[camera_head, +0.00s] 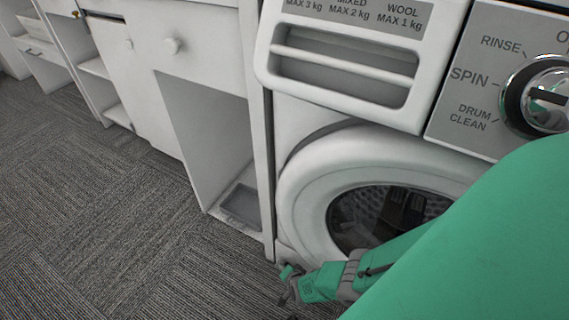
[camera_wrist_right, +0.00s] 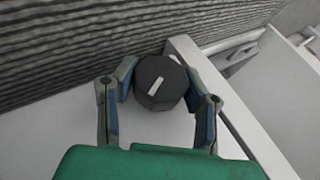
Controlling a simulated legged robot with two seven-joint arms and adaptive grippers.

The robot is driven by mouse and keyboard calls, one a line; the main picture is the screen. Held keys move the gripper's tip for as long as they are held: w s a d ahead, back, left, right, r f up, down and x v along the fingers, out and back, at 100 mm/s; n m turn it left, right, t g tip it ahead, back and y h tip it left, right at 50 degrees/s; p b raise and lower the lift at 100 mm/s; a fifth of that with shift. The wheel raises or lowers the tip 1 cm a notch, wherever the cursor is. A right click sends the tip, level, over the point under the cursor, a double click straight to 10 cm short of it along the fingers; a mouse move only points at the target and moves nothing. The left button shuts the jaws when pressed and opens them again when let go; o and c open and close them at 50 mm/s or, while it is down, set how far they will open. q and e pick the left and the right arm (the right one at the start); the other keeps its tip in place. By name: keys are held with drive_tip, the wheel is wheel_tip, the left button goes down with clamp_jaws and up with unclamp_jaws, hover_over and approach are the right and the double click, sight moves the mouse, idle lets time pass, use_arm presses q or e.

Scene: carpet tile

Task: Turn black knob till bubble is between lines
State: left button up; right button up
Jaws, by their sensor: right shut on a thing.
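The black knob (camera_wrist_right: 158,96) is faceted with a white mark across its face, seen in the right wrist view. My right gripper (camera_wrist_right: 160,84) has one finger on each side of the knob and is shut on it. In the head view, my right gripper (camera_head: 289,284) is low by the washing machine's front left bottom corner, and the knob cannot be made out there. The bubble and its lines show in neither view. My left gripper is not in view.
The washing machine (camera_head: 310,190) has a round door, a drawer handle (camera_head: 340,75) and a silver dial (camera_head: 545,95). White cabinets (camera_head: 205,60) with an open bay stand to its left. Grey carpet tile (camera_head: 100,220) is clear at the left.

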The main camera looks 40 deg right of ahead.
drive_tip(key=shift+s+a+f, duration=0.15)
drive_tip(key=shift+s+a, duration=0.15)
drive_tip(key=shift+a, duration=0.05)
drive_tip(key=o, duration=1.2)
drive_tip(key=shift+w+d, duration=0.1)
drive_tip(key=shift+w+d, duration=0.1)
drive_tip(key=shift+d, duration=0.05)
drive_tip(key=shift+d+r+g, duration=0.1)
drive_tip(key=shift+r+g, duration=0.1)
drive_tip(key=shift+g, duration=0.2)
